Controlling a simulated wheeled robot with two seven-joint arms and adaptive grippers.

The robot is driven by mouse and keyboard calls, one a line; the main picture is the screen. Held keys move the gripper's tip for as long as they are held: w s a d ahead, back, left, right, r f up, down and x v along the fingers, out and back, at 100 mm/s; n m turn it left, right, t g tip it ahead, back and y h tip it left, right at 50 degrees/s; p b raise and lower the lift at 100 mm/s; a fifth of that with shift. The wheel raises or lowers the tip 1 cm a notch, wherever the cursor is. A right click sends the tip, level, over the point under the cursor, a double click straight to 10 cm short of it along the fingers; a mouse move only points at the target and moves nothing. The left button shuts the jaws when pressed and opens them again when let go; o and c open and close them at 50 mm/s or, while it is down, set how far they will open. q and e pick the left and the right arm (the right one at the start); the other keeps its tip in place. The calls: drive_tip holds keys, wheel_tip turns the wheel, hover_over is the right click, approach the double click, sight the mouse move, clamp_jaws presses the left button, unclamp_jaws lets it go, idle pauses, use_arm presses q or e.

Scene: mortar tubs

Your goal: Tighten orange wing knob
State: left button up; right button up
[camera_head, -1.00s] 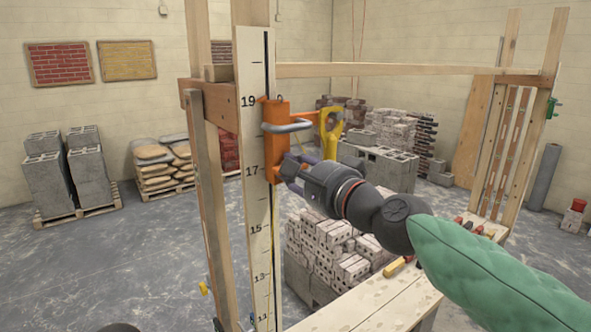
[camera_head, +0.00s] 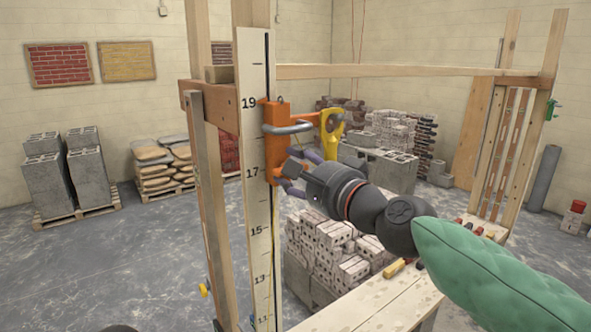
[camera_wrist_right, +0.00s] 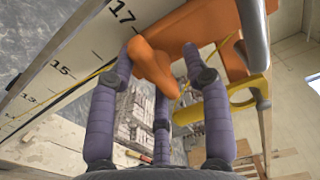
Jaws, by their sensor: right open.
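The orange wing knob (camera_wrist_right: 152,65) shows in the right wrist view, in front of the orange bracket (camera_wrist_right: 190,30). In the head view the orange bracket (camera_head: 276,135) sits on the white numbered board (camera_head: 256,205), between about 17 and 19; the knob is mostly hidden there by my gripper. My right gripper (camera_head: 297,170) is open at the bracket's lower end. In the wrist view its purple fingers (camera_wrist_right: 158,68) stand spread around the knob, one tip left and one right, with a third below. I cannot tell whether any tip touches the knob. My left gripper is not in view.
A grey handle (camera_head: 288,128) and a yellow handle (camera_head: 332,135) stand out from the bracket just above my right gripper. Wooden posts (camera_head: 212,200) stand at left. A plank bench (camera_head: 375,300) lies below my right arm. Stacked blocks (camera_head: 325,250) stand behind.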

drive_tip(key=v, duration=1.1)
drive_tip(key=shift+s+d, duration=0.2)
drive_tip(key=shift+s, duration=0.05)
drive_tip(key=shift+w+f, duration=0.1)
